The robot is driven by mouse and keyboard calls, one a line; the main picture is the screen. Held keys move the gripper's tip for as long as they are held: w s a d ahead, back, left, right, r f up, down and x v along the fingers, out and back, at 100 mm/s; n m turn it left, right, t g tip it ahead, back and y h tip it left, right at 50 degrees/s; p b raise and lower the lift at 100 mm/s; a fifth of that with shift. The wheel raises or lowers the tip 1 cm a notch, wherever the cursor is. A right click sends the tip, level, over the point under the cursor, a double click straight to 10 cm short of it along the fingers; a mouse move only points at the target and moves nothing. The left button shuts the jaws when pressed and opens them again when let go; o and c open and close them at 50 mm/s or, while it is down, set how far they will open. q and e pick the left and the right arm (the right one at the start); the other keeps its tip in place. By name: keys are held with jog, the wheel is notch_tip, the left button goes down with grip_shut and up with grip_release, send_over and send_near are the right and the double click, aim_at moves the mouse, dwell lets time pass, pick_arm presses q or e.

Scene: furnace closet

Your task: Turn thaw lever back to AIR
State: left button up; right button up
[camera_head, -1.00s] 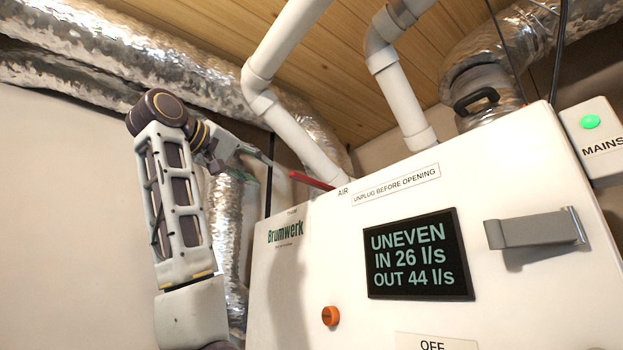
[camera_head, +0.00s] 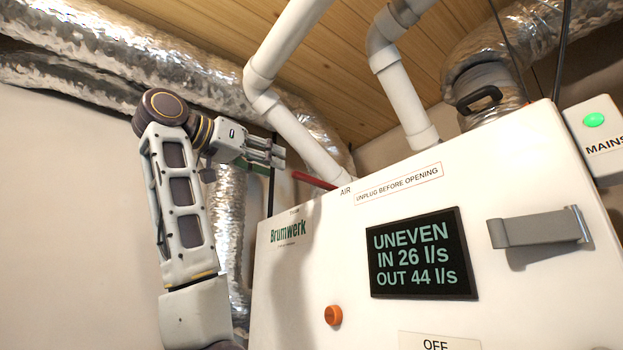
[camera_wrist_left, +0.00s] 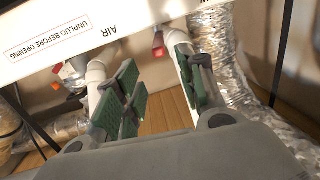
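The red lever (camera_head: 313,180) sticks out at the top edge of the white Brumwerk cabinet (camera_head: 310,265), left of the AIR label (camera_head: 345,191). In the left wrist view the red lever (camera_wrist_left: 158,45) shows beyond and between the fingertips, with the AIR label (camera_wrist_left: 112,31) to its left. My left gripper (camera_head: 277,154) is just left of and above the lever in the head view. Its green-padded fingers (camera_wrist_left: 155,65) are spread in the wrist view, with nothing held. I cannot tell whether a finger touches the lever. My right gripper is not in view.
White pipes (camera_head: 300,135) rise behind the cabinet, close to my left gripper. Silver ducts (camera_head: 180,65) run along the ceiling. A display (camera_head: 420,252) reads UNEVEN, IN 26 l/s, OUT 44 l/s. A grey handle (camera_head: 540,229) and an orange knob (camera_head: 333,315) are on the cabinet's front.

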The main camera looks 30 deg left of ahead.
aim_at(312, 178)
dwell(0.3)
pick_arm(q)
jog(key=p+x, duration=0.4)
jog(key=x, duration=0.9)
jog(key=shift+w+d, duration=0.1)
jog(key=shift+w, duration=0.3)
grip_shut()
